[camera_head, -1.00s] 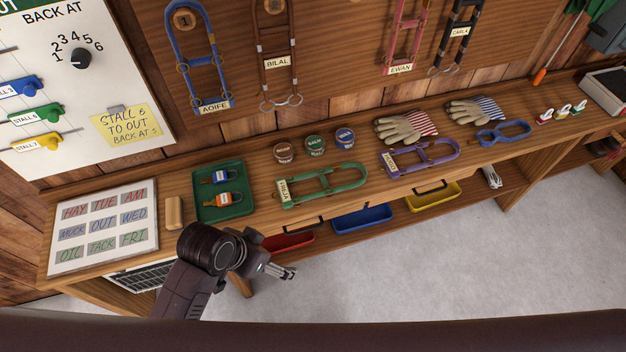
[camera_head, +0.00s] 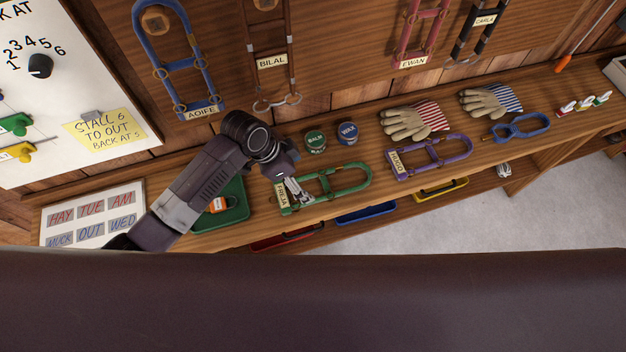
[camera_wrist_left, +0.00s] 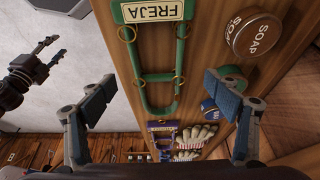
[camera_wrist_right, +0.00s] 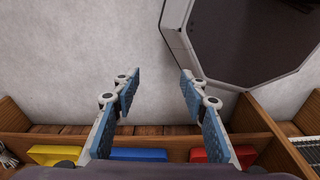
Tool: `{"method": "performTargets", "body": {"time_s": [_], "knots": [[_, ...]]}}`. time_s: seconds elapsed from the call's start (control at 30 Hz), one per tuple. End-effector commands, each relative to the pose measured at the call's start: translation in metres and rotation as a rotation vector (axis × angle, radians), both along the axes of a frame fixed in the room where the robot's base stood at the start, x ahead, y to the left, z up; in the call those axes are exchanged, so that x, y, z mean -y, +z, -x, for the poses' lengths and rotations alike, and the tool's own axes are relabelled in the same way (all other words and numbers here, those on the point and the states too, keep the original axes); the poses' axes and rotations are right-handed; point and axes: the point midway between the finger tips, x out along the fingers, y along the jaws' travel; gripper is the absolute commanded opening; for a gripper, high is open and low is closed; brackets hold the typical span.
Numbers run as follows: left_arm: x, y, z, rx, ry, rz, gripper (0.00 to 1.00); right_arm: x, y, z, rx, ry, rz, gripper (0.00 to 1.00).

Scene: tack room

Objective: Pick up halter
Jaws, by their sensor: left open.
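A green halter with a FREJA tag (camera_head: 345,188) lies flat on the bench; it fills the middle of the left wrist view (camera_wrist_left: 144,80). My left gripper (camera_head: 297,190) is open, above the tag end of this halter, with its fingers spread wide in the left wrist view (camera_wrist_left: 165,90). Nothing is between the fingers. A purple HUGO halter (camera_head: 436,151) and a blue halter (camera_head: 520,128) lie farther right. Blue AOIFE (camera_head: 155,60), brown BILAL, red EWAN and black CARLA halters hang on the board. My right gripper (camera_wrist_right: 158,82) is open and empty over the floor.
Balm (camera_head: 315,138) and wax (camera_head: 347,133) tins stand behind the green halter; a soap tin (camera_wrist_left: 255,35) is close to my left gripper. Gloves (camera_head: 415,120) lie on the bench. A green tray (camera_head: 228,215) is partly hidden by my arm. Colored bins sit below.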

Motion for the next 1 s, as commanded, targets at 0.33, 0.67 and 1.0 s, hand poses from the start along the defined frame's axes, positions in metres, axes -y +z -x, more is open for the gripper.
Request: {"method": "performTargets", "body": {"time_s": [0.33, 0.67, 1.0], "knots": [[0.016, -0.029, -0.001, -0.002, 0.0, 0.001, 0.82, 0.005, 0.01, 0.052, -0.075, 0.002, 0.008, 0.4], [0.026, -0.056, -0.004, 0.002, 0.001, 0.0, 0.82, 0.004, 0.016, 0.004, -0.004, 0.002, 0.005, 0.4], [0.025, -0.057, -0.004, 0.002, 0.001, -0.001, 0.82, 0.008, 0.013, 0.034, -0.048, 0.001, 0.011, 0.4]]}}
